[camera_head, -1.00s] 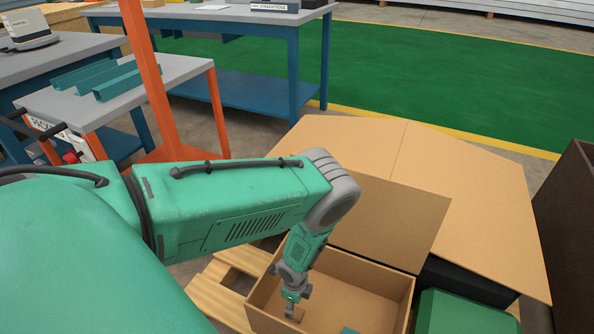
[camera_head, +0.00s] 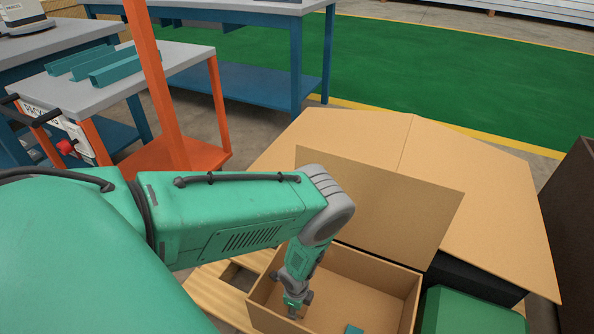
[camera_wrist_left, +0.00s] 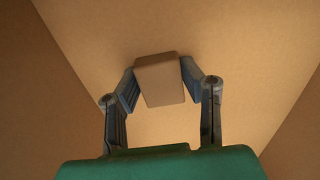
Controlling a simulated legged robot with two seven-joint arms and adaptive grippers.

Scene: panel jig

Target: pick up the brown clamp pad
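The brown clamp pad (camera_wrist_left: 160,82) is a small block with rounded edges, seen in the left wrist view between my left fingers. My left gripper (camera_wrist_left: 160,78) has a fingertip against each side of it, with no clear gap on either side. In the head view my left gripper (camera_head: 293,308) points down into the open cardboard box (camera_head: 385,284), near its left side. The pad is too small there to make out clearly.
The box's raised flap (camera_head: 390,205) stands behind my wrist. A large cardboard sheet (camera_head: 470,190) lies beyond. A dark brown bin wall (camera_head: 575,220) stands at the right.

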